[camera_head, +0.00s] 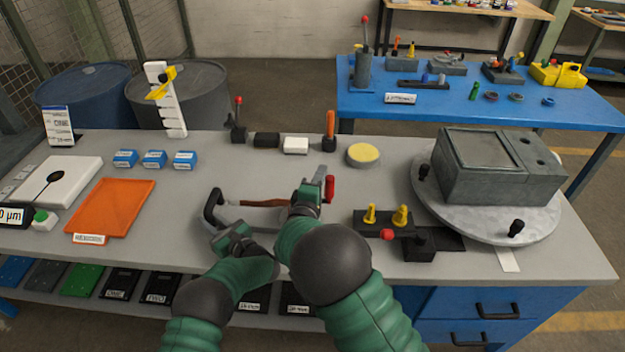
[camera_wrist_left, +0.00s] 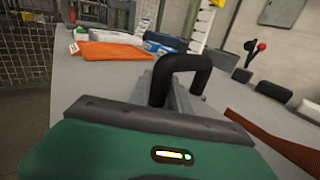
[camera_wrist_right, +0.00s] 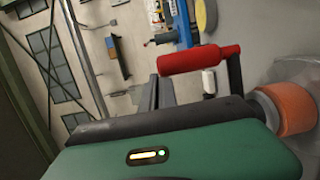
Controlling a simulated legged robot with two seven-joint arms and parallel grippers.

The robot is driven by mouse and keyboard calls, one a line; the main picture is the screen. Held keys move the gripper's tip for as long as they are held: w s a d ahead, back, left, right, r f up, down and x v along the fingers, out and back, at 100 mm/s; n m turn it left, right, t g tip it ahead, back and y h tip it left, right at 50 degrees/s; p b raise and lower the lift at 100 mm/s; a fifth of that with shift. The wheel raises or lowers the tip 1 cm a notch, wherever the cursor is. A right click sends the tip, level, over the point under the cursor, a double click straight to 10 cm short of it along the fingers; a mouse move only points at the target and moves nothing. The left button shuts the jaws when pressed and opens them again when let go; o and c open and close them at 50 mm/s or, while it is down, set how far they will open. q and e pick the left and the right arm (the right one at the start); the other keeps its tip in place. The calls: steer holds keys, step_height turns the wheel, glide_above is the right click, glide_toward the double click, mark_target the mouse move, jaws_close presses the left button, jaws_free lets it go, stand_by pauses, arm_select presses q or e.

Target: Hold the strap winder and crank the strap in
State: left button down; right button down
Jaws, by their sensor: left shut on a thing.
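The strap winder's black looped handle (camera_head: 213,205) is at the middle front of the bench. My left gripper (camera_head: 232,236) is shut on this black handle (camera_wrist_left: 183,68), seen from the left wrist. A brown-orange strap (camera_head: 262,203) runs from the handle side towards my right gripper (camera_head: 313,184). It also shows at the right of the left wrist view (camera_wrist_left: 275,140). The red crank grip (camera_head: 330,188) is beside my right gripper's fingers. In the right wrist view the red grip (camera_wrist_right: 200,60) lies just beyond the fingertips, with an orange roll (camera_wrist_right: 290,108) at the right. Finger spacing and contact there are unclear.
A grey box on a round turntable (camera_head: 525,215) takes the right side. A black fixture with yellow knobs (camera_head: 387,235) is close right of the crank. An orange tray (camera_head: 112,206) lies left. A yellow-topped disc (camera_head: 363,155) and small blocks stand behind.

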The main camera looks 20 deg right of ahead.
step_height(320, 180, up, 6)
steer(key=shift+s+f, duration=0.1)
steer(key=shift+f, duration=0.05)
steer(key=c, duration=2)
jaws_free()
steer(key=shift+a+r, duration=0.1)
steer(key=shift+r, duration=0.15)
steer(key=o, duration=0.8)
steer(key=w+a+m+y, duration=0.1)
steer(key=w+a+y, duration=0.2)
steer(key=w+a+m+y, duration=0.2)
steer(key=w+a+y, duration=0.1)
steer(key=a+y, duration=0.1)
steer(key=shift+w+r+g, duration=0.1)
steer(key=shift+w+g, duration=0.1)
steer(key=shift+g, duration=0.2)
steer(key=shift+o, duration=0.2)
steer(key=m+g, duration=1.1)
steer(key=m, duration=0.2)
glide_toward(329, 179)
steer(key=shift+t, duration=0.3)
steer(key=x, duration=1.2)
steer(key=shift+s, duration=0.3)
jaws_close()
steer(key=shift+a, duration=0.1)
